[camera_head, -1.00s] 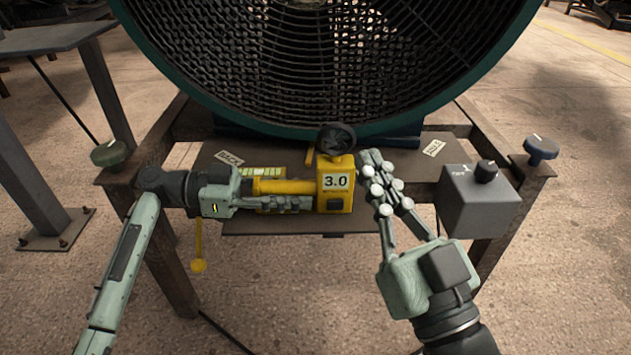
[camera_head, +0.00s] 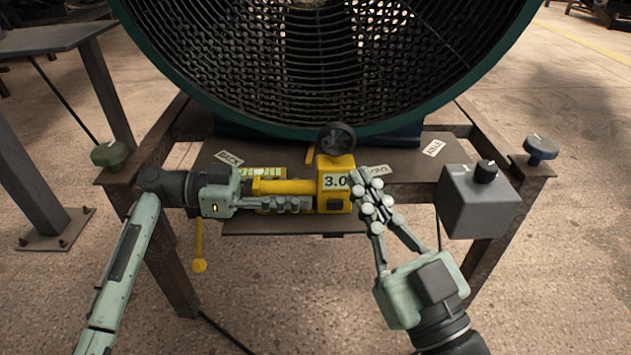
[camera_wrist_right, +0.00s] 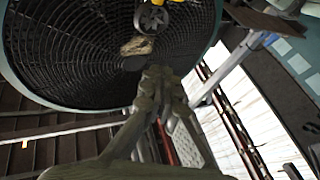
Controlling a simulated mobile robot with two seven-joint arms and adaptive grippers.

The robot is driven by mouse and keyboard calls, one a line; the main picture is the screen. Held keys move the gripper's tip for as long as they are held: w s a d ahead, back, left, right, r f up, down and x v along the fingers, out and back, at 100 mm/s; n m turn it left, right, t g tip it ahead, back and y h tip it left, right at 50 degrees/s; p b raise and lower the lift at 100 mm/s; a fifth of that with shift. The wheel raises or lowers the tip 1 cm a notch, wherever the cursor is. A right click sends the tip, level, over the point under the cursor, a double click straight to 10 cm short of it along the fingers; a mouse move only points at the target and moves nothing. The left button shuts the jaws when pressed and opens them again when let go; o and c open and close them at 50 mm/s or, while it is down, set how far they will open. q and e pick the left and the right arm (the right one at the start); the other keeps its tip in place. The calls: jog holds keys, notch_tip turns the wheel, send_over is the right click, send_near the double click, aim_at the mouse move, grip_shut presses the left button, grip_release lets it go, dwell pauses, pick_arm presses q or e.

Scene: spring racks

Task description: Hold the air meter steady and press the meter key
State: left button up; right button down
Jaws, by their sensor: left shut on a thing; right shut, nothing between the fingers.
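The yellow air meter (camera_head: 335,171) has a display reading 3.0, a dark key (camera_head: 335,204) below it and a small dark fan wheel (camera_head: 336,138) on top. The wheel also shows at the top of the right wrist view (camera_wrist_right: 152,18). My left gripper (camera_head: 285,204) is shut on the meter's yellow handle from the left and holds it level in front of the bench. My right gripper (camera_head: 366,186) is shut and empty. Its fingertips are just right of the display and overlap its right edge; I cannot tell whether they touch. The key is uncovered.
A large green-rimmed fan (camera_head: 330,60) stands on the bench (camera_head: 240,222) behind the meter. A grey box with a knob (camera_head: 478,207) is at the right. Knobs sit on the left (camera_head: 109,154) and right (camera_head: 541,149) corners. Paper labels lie on the top, and a yellow tag (camera_head: 199,265) hangs at left.

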notch_tip(320, 180, down, 11)
jog(key=s+n+g+y, duration=0.2)
jog(key=n+g+y, duration=0.3)
jog(key=n, duration=0.3)
send_near(335, 202)
jog(key=shift+n, duration=0.3)
jog(key=shift+s+a+x, duration=0.1)
jog(key=shift+a+x, duration=0.05)
jog(key=shift+x, duration=1.5)
jog(key=shift+s+a+x, duration=0.1)
jog(key=shift+s+x, duration=0.05)
jog(key=shift+x, duration=1.5)
jog(key=shift+w, duration=0.45)
